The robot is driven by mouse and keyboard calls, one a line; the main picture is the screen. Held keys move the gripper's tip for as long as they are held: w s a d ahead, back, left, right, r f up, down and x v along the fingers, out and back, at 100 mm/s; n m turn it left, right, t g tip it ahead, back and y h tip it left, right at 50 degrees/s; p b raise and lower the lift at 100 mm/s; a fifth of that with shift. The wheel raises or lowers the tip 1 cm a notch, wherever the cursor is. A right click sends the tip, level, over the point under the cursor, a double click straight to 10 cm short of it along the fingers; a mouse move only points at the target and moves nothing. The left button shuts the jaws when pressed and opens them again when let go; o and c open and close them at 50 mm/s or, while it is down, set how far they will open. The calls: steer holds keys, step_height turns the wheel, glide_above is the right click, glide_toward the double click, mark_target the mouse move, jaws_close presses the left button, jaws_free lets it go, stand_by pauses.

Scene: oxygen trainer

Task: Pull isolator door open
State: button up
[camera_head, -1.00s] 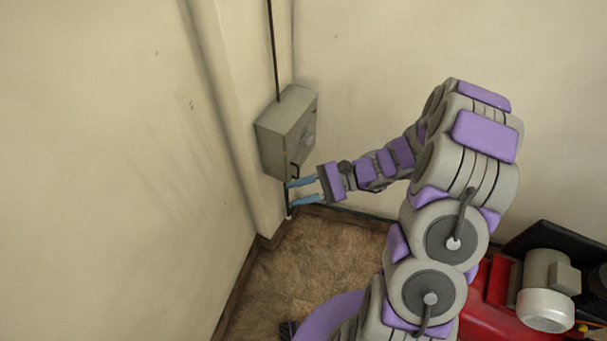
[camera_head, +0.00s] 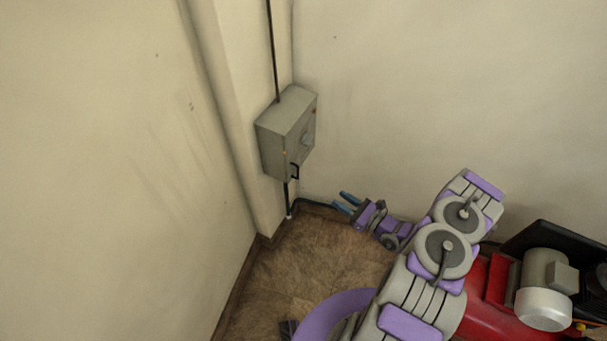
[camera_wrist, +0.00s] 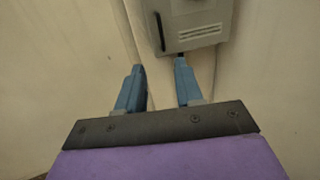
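The isolator (camera_head: 285,138) is a grey box on the wall column in the head view, with its door on the right-hand face. The door looks shut. A dark handle (camera_head: 295,171) sits low on the box near the door's edge. In the wrist view the box (camera_wrist: 198,24) is at the top, ahead of my gripper, with the dark handle (camera_wrist: 160,32) at its left side. My gripper (camera_head: 344,202) is below and to the right of the box, apart from it. Its blue fingers (camera_wrist: 159,80) are spread with nothing between them.
A dark conduit (camera_head: 273,50) runs up from the box, and another pipe (camera_head: 287,197) runs down from it. Red machinery with a grey motor (camera_head: 547,290) stands at the lower right. Brown floor (camera_head: 300,265) lies clear below the box.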

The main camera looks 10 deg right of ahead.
steer(key=b+x, duration=0.3)
steer(key=x, duration=1.4)
steer(key=shift+w, duration=0.2)
steer(key=shift+f, duration=0.1)
jaws_close()
stand_by(0.8)
